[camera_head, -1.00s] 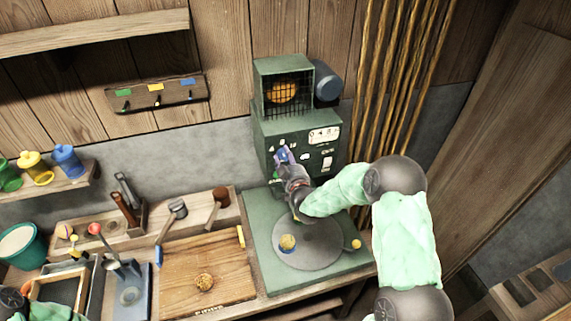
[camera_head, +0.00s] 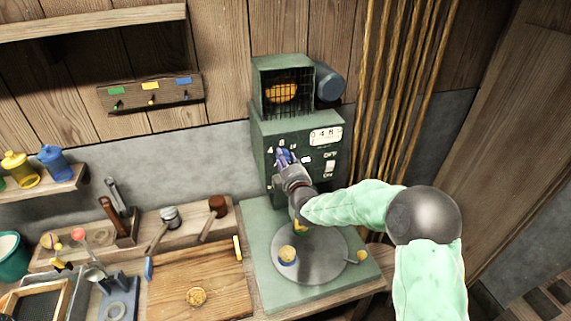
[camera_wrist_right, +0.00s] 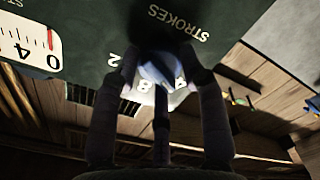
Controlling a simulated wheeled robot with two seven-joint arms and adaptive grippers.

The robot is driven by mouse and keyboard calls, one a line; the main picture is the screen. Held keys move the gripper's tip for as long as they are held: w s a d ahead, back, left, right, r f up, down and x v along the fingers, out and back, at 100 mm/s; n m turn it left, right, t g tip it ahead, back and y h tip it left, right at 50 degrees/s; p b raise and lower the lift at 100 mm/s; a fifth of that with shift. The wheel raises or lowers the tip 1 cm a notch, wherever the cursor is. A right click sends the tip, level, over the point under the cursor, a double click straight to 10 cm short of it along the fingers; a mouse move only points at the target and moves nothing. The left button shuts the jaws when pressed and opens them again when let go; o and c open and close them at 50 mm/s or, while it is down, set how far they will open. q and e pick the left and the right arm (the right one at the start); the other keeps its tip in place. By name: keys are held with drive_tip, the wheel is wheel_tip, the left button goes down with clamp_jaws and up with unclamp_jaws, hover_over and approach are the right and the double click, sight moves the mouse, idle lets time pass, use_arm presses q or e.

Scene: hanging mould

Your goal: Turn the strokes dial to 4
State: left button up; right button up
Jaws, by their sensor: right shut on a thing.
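The green machine (camera_head: 272,125) stands against the wall with a panel on its front. My right gripper (camera_head: 285,160) is at the panel's left part, shut on the strokes dial. In the right wrist view, the fingers (camera_wrist_right: 165,70) close around the blue-grey dial (camera_wrist_right: 150,72), under the upside-down word STROKES. White figures, among them a 2 and an 8, show around it. The fingers hide much of the dial, and I cannot tell which figure it points to. My left gripper is not in view.
A white gauge (camera_head: 325,136) and a lever plate (camera_head: 330,167) sit on the panel's right. Below is a round grey plate (camera_head: 320,268) with a yellow-topped piece (camera_head: 287,254). A wooden board (camera_head: 225,280) lies left. Ropes (camera_head: 395,100) hang right of the machine.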

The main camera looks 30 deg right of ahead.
drive_tip(key=shift+w+r+n, duration=0.1)
drive_tip(key=shift+r+n, duration=0.2)
drive_tip(key=shift+r, duration=0.3)
drive_tip(key=o, duration=0.9)
drive_tip(key=shift+a, duration=0.1)
drive_tip(key=shift+o, duration=1.2)
drive_tip(key=shift+w+a+f, duration=0.1)
drive_tip(key=shift+a+f, duration=0.1)
drive_tip(key=shift+a, duration=0.05)
drive_tip(key=v, duration=1.2)
drive_tip(key=shift+d+f, duration=0.2)
